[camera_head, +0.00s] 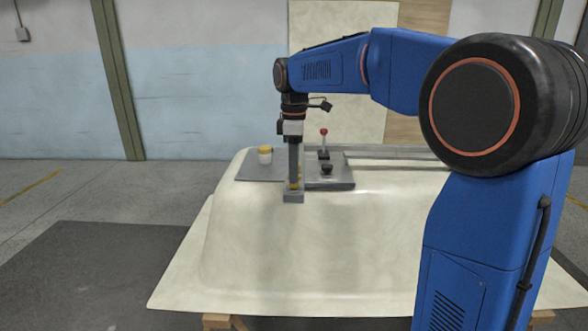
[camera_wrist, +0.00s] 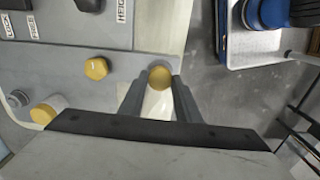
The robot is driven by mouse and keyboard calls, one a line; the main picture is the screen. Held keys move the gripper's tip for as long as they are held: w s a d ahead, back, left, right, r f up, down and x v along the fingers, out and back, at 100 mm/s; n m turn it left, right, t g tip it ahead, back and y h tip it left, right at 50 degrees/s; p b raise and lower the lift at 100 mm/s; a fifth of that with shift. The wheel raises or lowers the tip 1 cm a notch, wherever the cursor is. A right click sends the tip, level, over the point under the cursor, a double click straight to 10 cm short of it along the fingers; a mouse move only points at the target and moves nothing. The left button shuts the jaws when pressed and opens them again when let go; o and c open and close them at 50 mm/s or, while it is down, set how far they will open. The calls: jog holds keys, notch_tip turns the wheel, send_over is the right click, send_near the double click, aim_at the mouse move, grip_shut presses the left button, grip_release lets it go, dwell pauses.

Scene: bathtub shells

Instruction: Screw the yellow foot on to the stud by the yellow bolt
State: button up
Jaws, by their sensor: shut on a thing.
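My gripper (camera_wrist: 160,85) is shut on a round yellow piece, which I take for the yellow foot (camera_wrist: 160,76). In the head view my gripper (camera_head: 293,186) points straight down at the near edge of the grey plate, with a bit of yellow between its fingers just above a small grey block (camera_head: 293,198). A round yellow head, perhaps the yellow bolt (camera_wrist: 96,68), lies to the left on the plate in the wrist view. The stud is hidden, and I cannot tell whether the foot touches it.
An upturned cream tub shell (camera_head: 330,245) carries the grey plate (camera_head: 250,172). A white, yellow-topped piece (camera_head: 265,155) stands on the plate. A red-knobbed lever (camera_head: 323,142) and a black knob (camera_head: 327,169) are right of the gripper. Floor left of the shell is clear.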

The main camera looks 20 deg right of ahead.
jog(key=m, duration=0.6)
jog(key=shift+m, duration=0.3)
jog(key=m, duration=0.6)
jog(key=o, duration=1.2)
jog(key=shift+c, duration=0.7)
jog(key=n, duration=0.5)
jog(key=shift+n, duration=0.4)
jog(key=n, duration=0.7)
